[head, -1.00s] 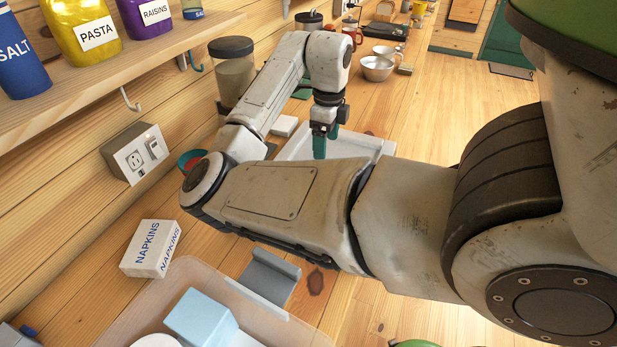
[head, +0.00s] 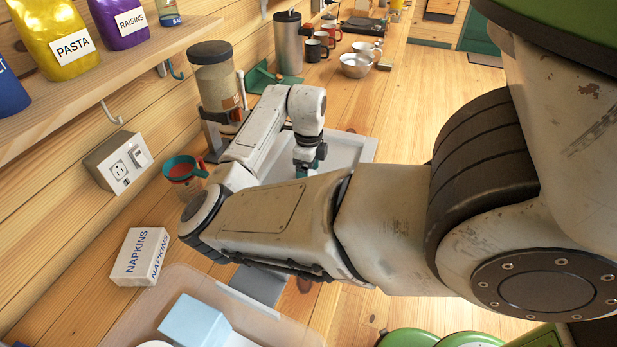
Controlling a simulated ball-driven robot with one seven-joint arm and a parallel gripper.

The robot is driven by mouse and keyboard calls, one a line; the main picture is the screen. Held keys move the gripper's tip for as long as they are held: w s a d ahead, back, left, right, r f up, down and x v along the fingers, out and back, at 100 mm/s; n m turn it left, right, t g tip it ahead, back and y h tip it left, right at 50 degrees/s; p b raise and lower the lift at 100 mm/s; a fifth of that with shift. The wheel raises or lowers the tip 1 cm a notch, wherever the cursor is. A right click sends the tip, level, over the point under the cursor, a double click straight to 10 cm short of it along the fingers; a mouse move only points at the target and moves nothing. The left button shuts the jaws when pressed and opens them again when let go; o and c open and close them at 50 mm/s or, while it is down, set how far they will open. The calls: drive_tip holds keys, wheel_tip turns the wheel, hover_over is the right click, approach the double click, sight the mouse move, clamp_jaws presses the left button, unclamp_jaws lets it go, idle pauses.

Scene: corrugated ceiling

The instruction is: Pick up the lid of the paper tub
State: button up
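I cannot make out a paper tub or its lid for certain; my arm covers much of the counter. My gripper (head: 303,170) points down over the near part of a white tray (head: 362,153).
A clear bin (head: 120,318) holds a light blue box (head: 195,322) and a white item cut off below. A napkins box (head: 140,257) lies beside it. A teal-and-red cup (head: 183,170), a tall canister (head: 217,80) and a metal bowl (head: 355,65) stand along the counter.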

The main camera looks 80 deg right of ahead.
drive_tip(key=shift+c, duration=0.2)
drive_tip(key=c, duration=1.2)
drive_tip(key=shift+r, duration=0.1)
drive_tip(key=shift+c, duration=0.2)
